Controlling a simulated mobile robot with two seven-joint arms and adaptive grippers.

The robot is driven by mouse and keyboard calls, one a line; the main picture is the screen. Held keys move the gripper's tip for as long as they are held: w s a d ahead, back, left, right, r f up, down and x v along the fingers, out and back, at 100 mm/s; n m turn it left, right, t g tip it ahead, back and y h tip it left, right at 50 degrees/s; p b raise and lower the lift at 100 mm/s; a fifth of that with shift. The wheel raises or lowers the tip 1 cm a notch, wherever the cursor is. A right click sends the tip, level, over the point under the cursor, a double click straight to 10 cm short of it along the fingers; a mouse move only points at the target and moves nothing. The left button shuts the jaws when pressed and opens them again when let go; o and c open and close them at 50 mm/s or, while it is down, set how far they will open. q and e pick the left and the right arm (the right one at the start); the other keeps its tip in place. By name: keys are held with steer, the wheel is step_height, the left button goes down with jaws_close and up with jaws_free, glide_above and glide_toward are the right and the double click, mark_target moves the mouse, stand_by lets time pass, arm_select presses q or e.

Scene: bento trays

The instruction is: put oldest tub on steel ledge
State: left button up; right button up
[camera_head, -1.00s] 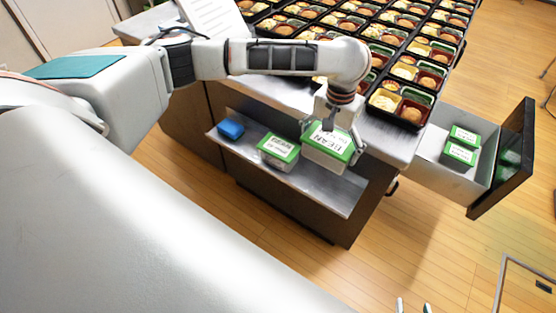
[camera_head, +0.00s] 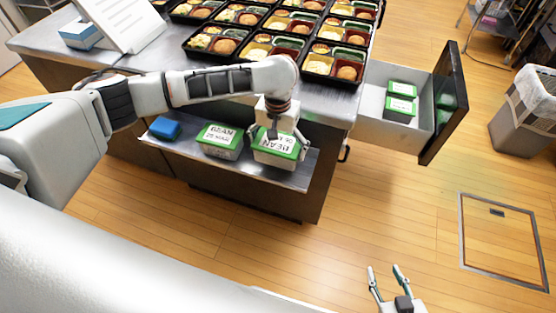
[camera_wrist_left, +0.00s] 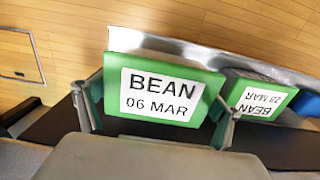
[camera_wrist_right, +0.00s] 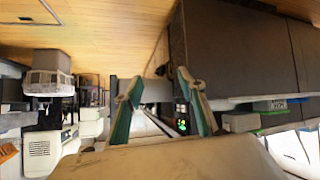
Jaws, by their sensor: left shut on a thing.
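My left gripper (camera_head: 275,138) is shut on a white tub with a green lid (camera_head: 277,147) at the steel ledge (camera_head: 185,153). In the left wrist view the held tub's label (camera_wrist_left: 161,95) reads BEAN 06 MAR, and the fingers grip its two sides. I cannot tell whether its base touches the ledge. Another green-lidded BEAN tub (camera_head: 219,138) stands on the ledge to its left; its label in the left wrist view (camera_wrist_left: 258,97) looks like 28 or 23 MAR. My right gripper (camera_head: 387,275) is open and empty, low over the floor.
A blue item (camera_head: 165,128) sits at the ledge's left end. An open drawer (camera_head: 375,110) at the right holds green-lidded tubs (camera_head: 400,98). Several bento trays (camera_head: 332,67) cover the counter above. A bin (camera_head: 525,115) stands at far right; the floor in front is clear.

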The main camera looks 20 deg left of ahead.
arm_select(q)
step_height(320, 180, down, 5)
steer(key=shift+s+f+b, duration=0.1)
steer(key=shift+b, duration=0.95)
steer(key=shift+f, duration=0.3)
steer(key=shift+r, duration=0.15)
arm_select(e)
steer(key=shift+w+d+f+t, duration=0.25)
steer(key=shift+w+d+t, duration=0.1)
steer(key=shift+w, duration=0.25)
